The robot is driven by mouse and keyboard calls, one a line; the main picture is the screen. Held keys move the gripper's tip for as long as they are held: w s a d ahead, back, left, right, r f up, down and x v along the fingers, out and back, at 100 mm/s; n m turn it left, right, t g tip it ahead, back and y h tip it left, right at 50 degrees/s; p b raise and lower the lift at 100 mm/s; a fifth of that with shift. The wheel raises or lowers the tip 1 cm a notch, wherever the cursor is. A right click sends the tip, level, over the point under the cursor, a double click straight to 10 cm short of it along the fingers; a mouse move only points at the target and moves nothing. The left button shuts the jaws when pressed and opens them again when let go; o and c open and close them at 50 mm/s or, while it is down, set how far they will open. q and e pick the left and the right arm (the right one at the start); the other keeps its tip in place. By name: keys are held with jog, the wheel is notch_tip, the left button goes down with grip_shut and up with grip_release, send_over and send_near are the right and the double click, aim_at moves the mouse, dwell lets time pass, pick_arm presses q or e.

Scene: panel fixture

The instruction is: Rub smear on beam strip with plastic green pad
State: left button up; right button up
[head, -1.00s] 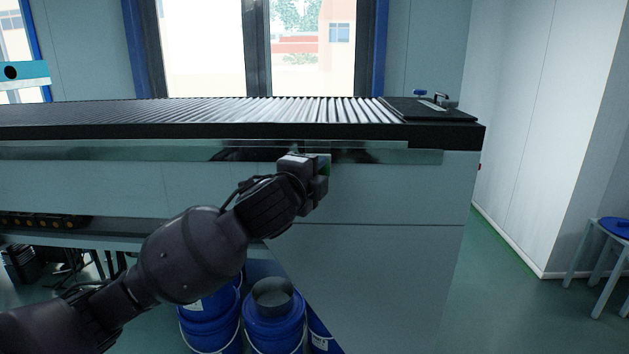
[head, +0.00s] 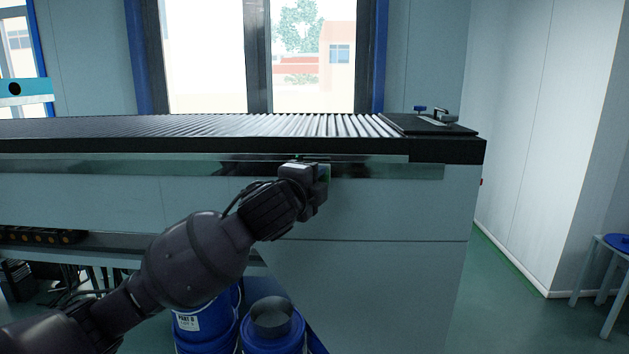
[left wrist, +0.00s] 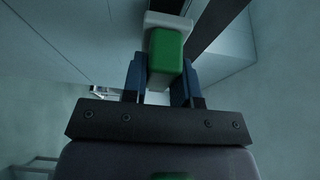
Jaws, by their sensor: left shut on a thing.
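The beam strip (head: 390,171) is a shiny, dark reflective band along the front of the long bench, below its black edge. My left gripper (head: 322,180) is in front of this strip, right of the picture's middle. In the left wrist view, its two blue fingers (left wrist: 160,82) are shut on the green pad (left wrist: 166,52), which has a pale grey-white end piece. In the head view only a sliver of green shows at the gripper. I cannot tell whether the pad touches the strip. No smear stands out clearly from the strip's reflections; the gripper hides part of it. My right gripper is not in view.
A ribbed roller top (head: 250,126) covers the bench, with a black plate and clamp (head: 437,118) at its right end. Blue drums (head: 272,330) stand below the bench. A stool (head: 607,262) is at the far right.

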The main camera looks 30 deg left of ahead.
pick_arm(q)
jog(key=shift+w, duration=0.15)
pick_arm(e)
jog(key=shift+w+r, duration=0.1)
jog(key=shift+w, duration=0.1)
pick_arm(q)
jog(key=shift+w+a, duration=0.15)
jog(key=shift+w, duration=0.15)
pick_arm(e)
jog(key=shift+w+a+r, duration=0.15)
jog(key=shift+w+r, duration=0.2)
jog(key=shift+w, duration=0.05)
pick_arm(q)
jog(key=shift+w+a, duration=0.1)
jog(key=shift+w, duration=0.05)
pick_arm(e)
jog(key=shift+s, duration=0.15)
pick_arm(q)
jog(key=shift+w+a, duration=0.15)
jog(key=shift+w, duration=0.1)
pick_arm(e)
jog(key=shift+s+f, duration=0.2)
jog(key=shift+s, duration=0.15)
pick_arm(q)
jog(key=shift+w, duration=0.1)
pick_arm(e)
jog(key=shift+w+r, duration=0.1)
